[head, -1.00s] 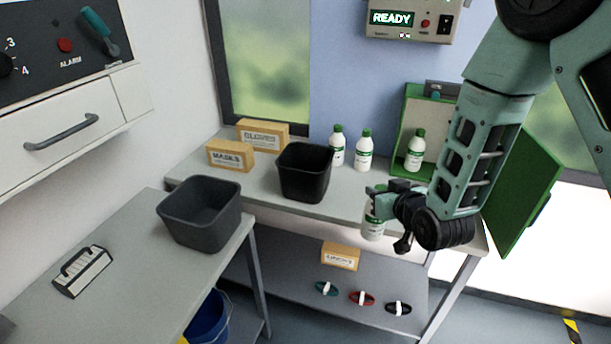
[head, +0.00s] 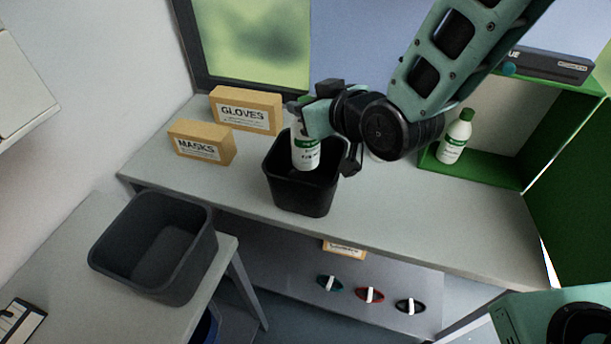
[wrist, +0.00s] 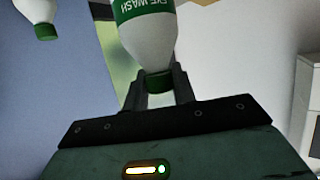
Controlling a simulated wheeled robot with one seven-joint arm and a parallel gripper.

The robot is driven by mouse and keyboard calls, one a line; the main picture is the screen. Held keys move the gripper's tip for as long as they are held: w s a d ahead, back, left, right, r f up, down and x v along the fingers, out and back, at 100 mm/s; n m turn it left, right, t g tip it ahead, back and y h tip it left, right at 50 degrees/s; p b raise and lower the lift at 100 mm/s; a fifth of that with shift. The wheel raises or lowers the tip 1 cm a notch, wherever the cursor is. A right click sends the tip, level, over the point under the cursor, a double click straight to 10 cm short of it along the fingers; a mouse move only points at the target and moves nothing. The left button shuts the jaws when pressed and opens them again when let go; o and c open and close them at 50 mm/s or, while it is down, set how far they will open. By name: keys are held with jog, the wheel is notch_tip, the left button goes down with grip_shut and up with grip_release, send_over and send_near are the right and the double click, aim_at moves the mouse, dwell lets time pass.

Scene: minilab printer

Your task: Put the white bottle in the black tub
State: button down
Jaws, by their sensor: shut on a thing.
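My gripper (head: 309,115) is shut on a white bottle (head: 306,154) with green label bands. In the head view the bottle hangs over the opening of the black tub (head: 303,196) on the back bench, with its lower part in front of the tub's dark inside. I cannot tell whether its base is below the rim. In the wrist view, the fingers (wrist: 162,90) hold the bottle (wrist: 150,35) at its green cap; its label reads "EYE WASH". My arm hides part of the bench behind the tub.
A dark grey tub (head: 150,288) stands on the left table. Boxes marked GLOVES (head: 246,109) and MASKS (head: 201,142) stand left of the black tub. Another white bottle (head: 455,138) stands in the green cabinet (head: 490,171). The bench front right of the tub is clear.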

aim_at(307, 147)
jog(key=f, duration=0.5)
jog(key=shift+w+f, duration=0.2)
jog(key=shift+f, duration=0.15)
jog(key=shift+f+p, duration=0.4)
jog(key=shift+f, duration=1.85)
jog(key=shift+f, duration=0.2)
jog(key=c, duration=1.1)
grip_release()
jog(key=shift+c, duration=0.2)
